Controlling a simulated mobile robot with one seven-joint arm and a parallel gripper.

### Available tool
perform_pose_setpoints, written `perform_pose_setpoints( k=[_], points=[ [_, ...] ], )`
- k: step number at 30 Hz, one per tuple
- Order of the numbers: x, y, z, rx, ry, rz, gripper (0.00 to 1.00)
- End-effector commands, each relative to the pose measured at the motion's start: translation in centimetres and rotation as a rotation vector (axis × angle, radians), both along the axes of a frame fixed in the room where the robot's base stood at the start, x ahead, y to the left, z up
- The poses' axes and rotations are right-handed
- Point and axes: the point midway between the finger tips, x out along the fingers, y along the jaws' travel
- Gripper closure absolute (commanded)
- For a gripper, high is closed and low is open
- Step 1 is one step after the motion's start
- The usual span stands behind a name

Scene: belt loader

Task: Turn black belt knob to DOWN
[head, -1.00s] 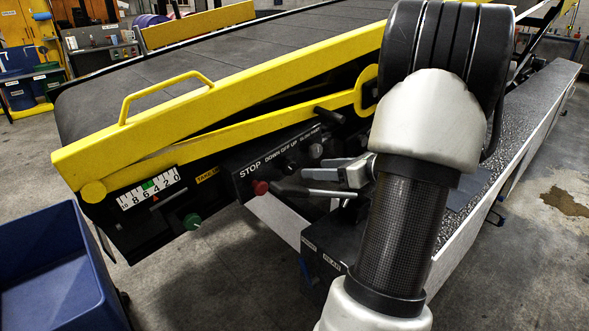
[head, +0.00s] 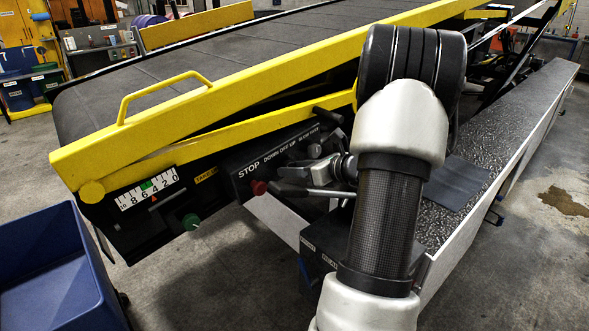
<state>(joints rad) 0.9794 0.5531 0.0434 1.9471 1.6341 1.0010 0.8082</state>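The black belt knob sits on the dark control panel (head: 240,158) below the printed words DOWN OFF UP; it is small and dark against the panel, and its pointer direction cannot be read. My gripper (head: 301,181) is in front of the panel, just right of the red STOP button (head: 259,188) and low beside the knob area. One dark finger reaches left close to the button, and a grey finger shows above it. My wrist and forearm hide part of the panel's right side. Whether the fingers are apart or touch anything is unclear.
A green button (head: 191,222) and a numbered scale (head: 148,190) are left of the panel. The yellow rail (head: 240,75) and lower yellow bar run above it. A blue bin (head: 60,265) stands at the lower left. A textured running board (head: 490,160) extends at right.

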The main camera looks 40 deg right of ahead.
Motion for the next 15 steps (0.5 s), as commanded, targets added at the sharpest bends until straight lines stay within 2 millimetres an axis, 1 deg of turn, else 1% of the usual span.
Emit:
perform_pose_setpoints(
  k=[1, 3, 4, 8, 11, 15],
  points=[
    [-0.01, 0.00, 0.00, 0.000, 0.000, 0.000, 0.73],
    [-0.02, 0.01, 0.02, 0.000, 0.000, 0.000, 0.85],
    [-0.01, 0.00, 0.02, 0.000, 0.000, 0.000, 0.89],
    [0.00, 0.04, -0.23, -0.019, -0.003, 0.001, 0.89],
    [0.05, 0.19, -0.59, -0.085, -0.009, 0.001, 0.89],
    [0.05, 0.25, -0.57, -0.192, -0.018, 0.001, 0.89]
  ],
)
